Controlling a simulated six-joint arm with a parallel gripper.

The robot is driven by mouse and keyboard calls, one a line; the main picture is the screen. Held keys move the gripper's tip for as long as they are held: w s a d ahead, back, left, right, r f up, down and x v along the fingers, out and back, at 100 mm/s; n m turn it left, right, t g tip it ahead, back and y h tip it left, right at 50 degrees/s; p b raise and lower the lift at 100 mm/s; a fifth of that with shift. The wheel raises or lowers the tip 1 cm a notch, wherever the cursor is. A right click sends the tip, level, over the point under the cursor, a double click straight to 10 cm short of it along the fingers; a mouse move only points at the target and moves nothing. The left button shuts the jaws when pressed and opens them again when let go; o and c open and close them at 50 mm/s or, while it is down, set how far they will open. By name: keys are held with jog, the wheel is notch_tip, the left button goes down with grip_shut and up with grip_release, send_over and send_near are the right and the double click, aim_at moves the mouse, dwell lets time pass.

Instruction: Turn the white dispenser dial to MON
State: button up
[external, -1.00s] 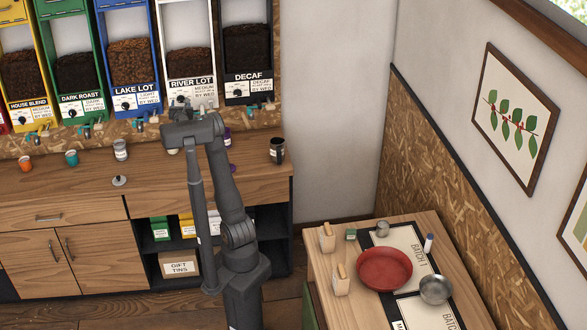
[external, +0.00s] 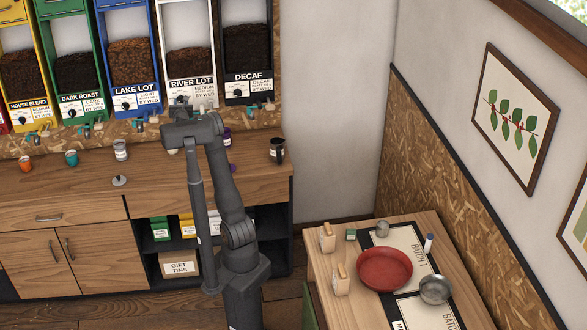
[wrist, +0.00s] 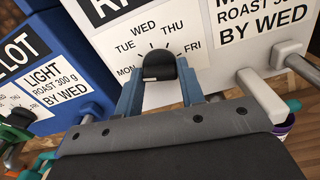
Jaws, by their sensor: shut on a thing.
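The white dispenser (external: 161,45), labelled RIVER LOT, stands between the blue and black dispensers in the external view. In the wrist view its white front (wrist: 225,40) carries a day scale reading MON, TUE, WED, THU and FRI. The black dial knob (wrist: 160,64) sits below these words. My gripper (wrist: 160,80) is shut on the knob, one finger on each side. A small pale mark shows on the knob's lower left, near MON; I cannot tell for sure that it is the pointer. In the external view my wrist hides the dial.
The blue dispenser (wrist: 62,50) is close on the left in the wrist view. Several cups and a dark tumbler (external: 277,150) stand on the counter (external: 70,185) below.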

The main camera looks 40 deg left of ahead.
jog(key=shift+n, duration=0.5)
jog(key=o, duration=1)
jog(key=v, duration=1.7)
jog(key=shift+s+d+r, duration=0.1)
jog(key=shift+s+d, duration=0.05)
jog(key=x, duration=1.7)
jog(key=shift+a, duration=0.2)
